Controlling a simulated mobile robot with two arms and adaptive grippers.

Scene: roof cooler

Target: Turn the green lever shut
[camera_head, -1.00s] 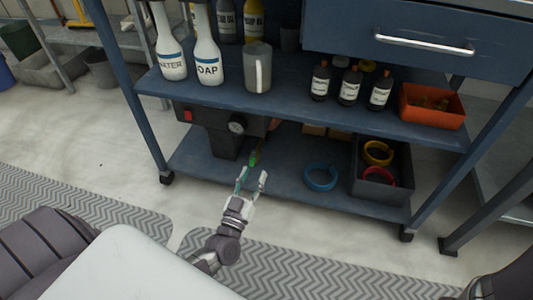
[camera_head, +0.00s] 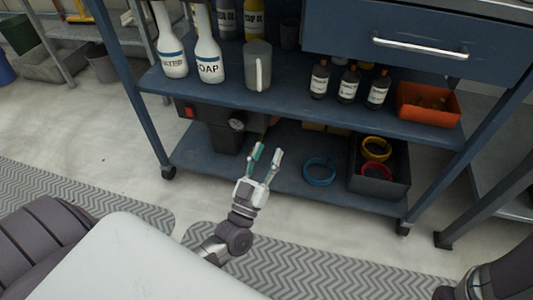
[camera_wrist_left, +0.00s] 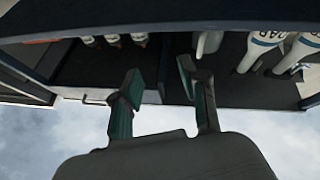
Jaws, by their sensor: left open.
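The green lever is by the dark unit (camera_head: 222,135) with a round gauge (camera_head: 237,125) under the middle shelf of the blue cart. I cannot make the lever out clearly now; my gripper's near finger seems to cover it. My left gripper (camera_head: 267,153) is open, its two fingers pointing away toward the space beside the unit, above the lower shelf. In the left wrist view, its spread fingers (camera_wrist_left: 157,84) show nothing held between them. I cannot tell whether a finger touches the lever. My right gripper is not in view.
The middle shelf (camera_head: 300,105) overhangs my left gripper and carries bottles, a grey jug (camera_head: 257,65) and an orange bin (camera_head: 428,103). On the lower shelf, a blue ring (camera_head: 319,171) and a dark crate (camera_head: 380,182) stand to the right. The front cart post (camera_head: 128,85) is at left.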

